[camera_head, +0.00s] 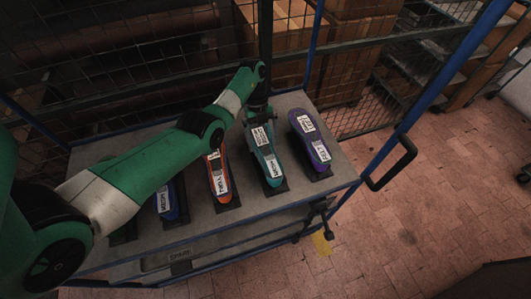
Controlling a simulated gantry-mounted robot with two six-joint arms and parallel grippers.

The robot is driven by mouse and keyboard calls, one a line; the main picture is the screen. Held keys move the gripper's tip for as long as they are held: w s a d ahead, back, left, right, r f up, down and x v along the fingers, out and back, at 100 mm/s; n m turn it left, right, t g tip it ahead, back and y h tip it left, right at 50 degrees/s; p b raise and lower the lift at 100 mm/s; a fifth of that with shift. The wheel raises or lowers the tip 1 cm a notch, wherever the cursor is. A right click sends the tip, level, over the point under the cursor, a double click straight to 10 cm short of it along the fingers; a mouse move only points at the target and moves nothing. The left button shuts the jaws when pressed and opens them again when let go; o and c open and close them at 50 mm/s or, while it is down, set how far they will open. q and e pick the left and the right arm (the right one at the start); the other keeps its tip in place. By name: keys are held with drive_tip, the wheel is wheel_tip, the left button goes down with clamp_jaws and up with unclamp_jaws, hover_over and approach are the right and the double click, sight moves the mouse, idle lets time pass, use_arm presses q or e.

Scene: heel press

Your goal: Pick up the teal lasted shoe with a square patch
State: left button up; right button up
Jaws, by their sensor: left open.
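A teal lasted shoe (267,166) stands on a dark base on the cart, between an orange shoe and a purple shoe. It has white labels with dark lettering on its top and toe; I cannot make out a square patch at this size. My left arm reaches in from the left over the cart. My left gripper (260,112) points down at the far end of this teal shoe and is open. I cannot tell whether its fingers touch the shoe. My right gripper is not in view.
The orange shoe (218,180) and purple shoe (311,143) stand close on either side. A blue shoe (168,204) is farther left, partly under my arm. The cart top (334,183) has a blue frame and a black handle (393,165). Wire mesh and cardboard boxes (345,70) stand behind.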

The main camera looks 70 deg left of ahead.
sight(266, 148)
use_arm(q)
drive_tip(key=x, duration=0.5)
drive_tip(key=shift+w+d+f, duration=0.1)
drive_tip(key=shift+w+d, duration=0.05)
drive_tip(key=shift+w, duration=0.05)
clamp_jaws()
